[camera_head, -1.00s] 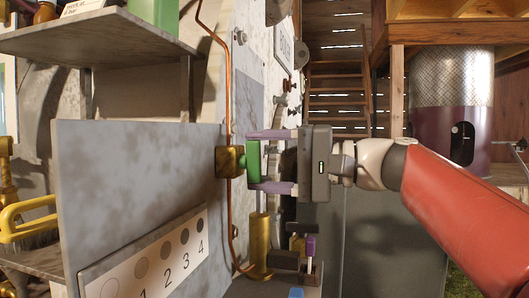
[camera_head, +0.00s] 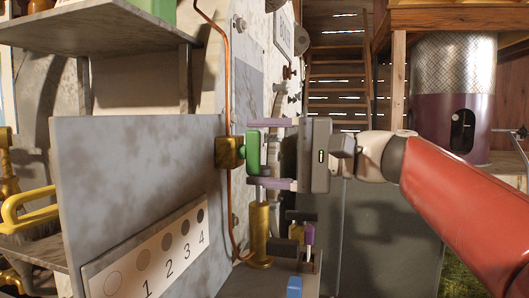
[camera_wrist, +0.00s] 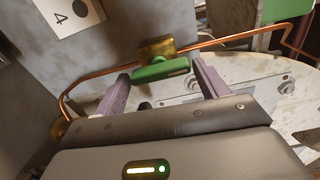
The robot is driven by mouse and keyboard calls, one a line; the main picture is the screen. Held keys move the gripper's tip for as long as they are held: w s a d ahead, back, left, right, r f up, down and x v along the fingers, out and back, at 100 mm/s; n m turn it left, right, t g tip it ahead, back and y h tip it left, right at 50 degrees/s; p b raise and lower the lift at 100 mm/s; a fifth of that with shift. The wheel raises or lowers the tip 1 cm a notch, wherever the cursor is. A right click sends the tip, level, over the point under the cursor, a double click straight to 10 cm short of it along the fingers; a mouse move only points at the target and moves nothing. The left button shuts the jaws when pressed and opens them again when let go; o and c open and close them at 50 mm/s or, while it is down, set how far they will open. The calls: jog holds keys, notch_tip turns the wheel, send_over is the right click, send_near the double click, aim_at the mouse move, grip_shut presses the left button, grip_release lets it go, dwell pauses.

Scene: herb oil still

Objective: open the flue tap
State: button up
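A tap with a brass body (camera_head: 229,152) and a green handle (camera_head: 254,152) sits on a thin copper pipe; no label on it is readable. In the wrist view, the green handle (camera_wrist: 160,71) stands crosswise in front of the brass body (camera_wrist: 155,47). My gripper (camera_head: 268,153) reaches in from the right. Its two purple fingers are open, one above and one below the handle in the head view. In the wrist view, my gripper (camera_wrist: 160,72) has a fingertip close to each end of the handle. Whether they touch it I cannot tell.
A grey upright panel (camera_head: 130,170) with a numbered card (camera_head: 150,262) stands left of the tap. A brass cylinder (camera_head: 260,230) stands just below the lower finger. Small dark knobs (camera_head: 290,73) stick out of the wall behind. The copper pipe (camera_head: 227,80) runs up the wall.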

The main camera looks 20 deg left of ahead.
jog(key=shift+o, duration=1)
jog(key=d, duration=0.7)
jog(key=shift+w+d, duration=0.25)
jog(key=shift+d, duration=0.15)
jog(key=s+d+f+m+t+h, duration=0.1)
jog(key=s+d+f+t+h, duration=0.2)
jog(key=f, duration=0.6)
jog(key=s+d+f+m+t+h, duration=0.1)
jog(key=d+f+m+t+h, duration=0.1)
jog(key=f+h, duration=0.5)
jog(key=s+d+f+n+h, duration=0.1)
jog(key=s+d+f+h, duration=0.3)
jog(key=d+f, duration=0.4)
jog(key=s+d+f+n+t+h, duration=0.1)
jog(key=s+d+f+h, duration=0.3)
jog(key=d+f, duration=0.5)
notch_tip(320, 180, down, 6)
jog(key=s+n, duration=0.1)
jog(key=s, duration=0.1)
jog(key=shift+s+d+r+t, duration=0.25)
jog(key=shift+s+d+t, duration=0.05)
jog(key=shift+s, duration=0.05)
